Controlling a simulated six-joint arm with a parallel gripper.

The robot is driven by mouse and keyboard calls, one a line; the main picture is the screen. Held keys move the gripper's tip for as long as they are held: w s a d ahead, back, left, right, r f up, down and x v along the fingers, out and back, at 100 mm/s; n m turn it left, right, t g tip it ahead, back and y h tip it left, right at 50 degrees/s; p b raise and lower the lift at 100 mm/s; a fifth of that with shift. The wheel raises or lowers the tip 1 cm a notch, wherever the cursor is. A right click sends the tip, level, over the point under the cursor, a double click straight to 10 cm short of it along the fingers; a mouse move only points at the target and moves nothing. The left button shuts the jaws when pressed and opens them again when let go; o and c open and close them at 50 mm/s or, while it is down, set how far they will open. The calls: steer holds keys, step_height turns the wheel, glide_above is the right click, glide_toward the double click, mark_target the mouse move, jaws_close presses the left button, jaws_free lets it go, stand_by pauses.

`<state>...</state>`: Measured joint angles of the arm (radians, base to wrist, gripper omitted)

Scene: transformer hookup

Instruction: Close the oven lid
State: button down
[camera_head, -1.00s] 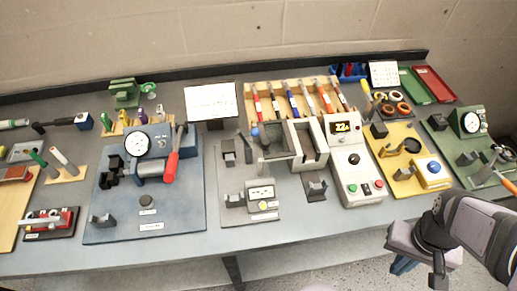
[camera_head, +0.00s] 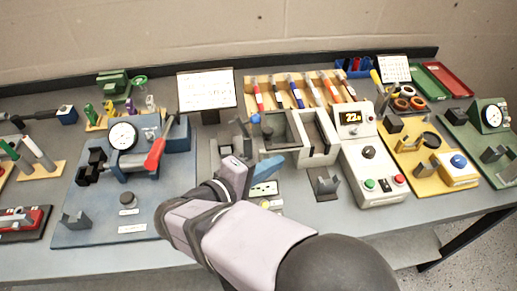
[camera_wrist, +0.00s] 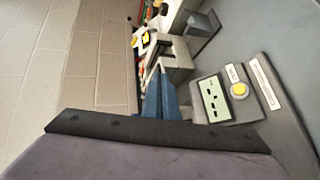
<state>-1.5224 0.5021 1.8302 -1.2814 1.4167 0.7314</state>
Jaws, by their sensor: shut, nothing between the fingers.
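The oven is a light grey box whose open chamber (camera_head: 318,138) faces up, beside a control unit (camera_head: 372,165) with a lit yellow display. A dark-faced panel with a grey rim, which looks like the oven lid (camera_head: 277,130), stands open on the chamber's left side. A blue ball knob (camera_head: 255,118) is at its left edge. My gripper (camera_head: 267,166) is in front of and below the lid, with its blue fingers shut and empty, apart from the lid as far as I can tell. The fingers also show in the wrist view (camera_wrist: 162,100).
A grey fixture with a meter and yellow button (camera_wrist: 239,90) lies just under my gripper. A blue press board (camera_head: 180,205) with a red-handled lever is to the left. A tool rack (camera_head: 262,80) stands behind the oven. A yellow board (camera_head: 408,150) is to the right.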

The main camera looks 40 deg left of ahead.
mark_target(294, 145)
steer(key=s+a+r+n+t+y+b, duration=0.1)
steer(key=s+a+r+n+t+y, duration=0.15)
steer(key=s+a+y, duration=0.45)
steer(key=w+a+f+h+p, duration=0.1)
steer(key=w+p, duration=0.4)
steer(key=w, duration=0.5)
steer(key=shift+w+f+h, duration=0.4)
steer(key=shift+f+h, duration=0.3)
steer(key=shift+a, duration=0.1)
steer(key=shift+m, duration=0.25)
steer(key=w+d+b, duration=0.7)
steer(key=b, duration=0.1)
steer(key=shift+f+b, duration=0.2)
steer(key=shift+b, duration=0.15)
steer(key=shift+w+d+r, duration=0.15)
steer(key=shift+d+r, duration=0.1)
